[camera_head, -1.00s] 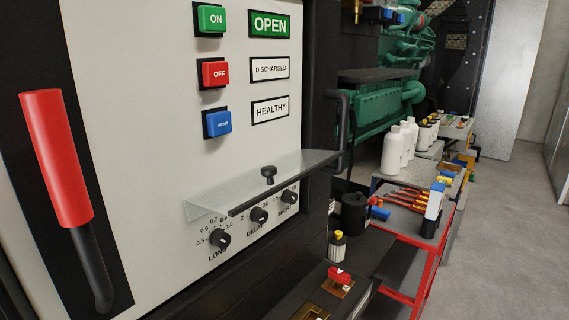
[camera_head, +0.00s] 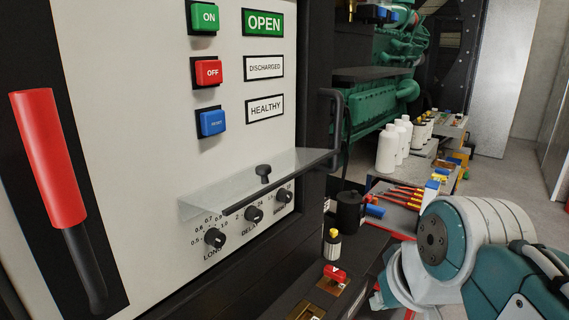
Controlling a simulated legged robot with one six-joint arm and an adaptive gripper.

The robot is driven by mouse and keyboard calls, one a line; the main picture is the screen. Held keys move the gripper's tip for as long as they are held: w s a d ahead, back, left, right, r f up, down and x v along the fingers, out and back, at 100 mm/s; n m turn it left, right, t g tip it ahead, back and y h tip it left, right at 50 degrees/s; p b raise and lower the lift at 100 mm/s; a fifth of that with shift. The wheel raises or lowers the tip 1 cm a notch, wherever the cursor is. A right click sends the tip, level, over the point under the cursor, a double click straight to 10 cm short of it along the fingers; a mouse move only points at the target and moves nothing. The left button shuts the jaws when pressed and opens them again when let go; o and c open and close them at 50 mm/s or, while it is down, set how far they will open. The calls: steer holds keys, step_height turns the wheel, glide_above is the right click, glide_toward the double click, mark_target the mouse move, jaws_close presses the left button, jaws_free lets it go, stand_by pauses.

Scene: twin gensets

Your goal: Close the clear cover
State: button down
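The clear cover (camera_head: 215,190) sticks out from the white panel, raised like a shelf above the dials. It has a dark front edge and a black knob (camera_head: 263,172) on top. Several black dials (camera_head: 254,214) show below it, uncovered from the front. My arm is at the lower right, apart from the cover. The gripper's fingers are not in view.
A red-handled lever (camera_head: 50,160) stands at the left of the panel. Green, red (camera_head: 208,71) and blue buttons sit above the cover. A black bar handle (camera_head: 338,125) juts out right of it. White bottles (camera_head: 388,148) and a tool cart stand behind.

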steer(key=w+a+r+n+y, duration=0.1)
steer(key=a+r+n, duration=0.2)
steer(key=r, duration=0.7)
steer(key=w+a+r+n+g+y, duration=0.1)
steer(key=w+a+r+n+y, duration=0.15)
steer(key=r, duration=0.65)
steer(key=w+a+r+n+y, duration=0.1)
steer(key=a+r+n, duration=0.25)
steer(key=r, duration=0.65)
glide_above(277, 179)
steer(key=s, duration=0.1)
steer(key=f, duration=0.8)
steer(key=shift+d+f, duration=0.25)
steer(key=shift+d, duration=0.15)
steer(key=shift+s+d+f, duration=0.1)
steer(key=shift+d+f, duration=0.05)
steer(key=shift+f, duration=0.75)
steer(key=shift+s+d+f, duration=0.1)
steer(key=shift+d+f, duration=0.05)
steer(key=shift+f, duration=0.85)
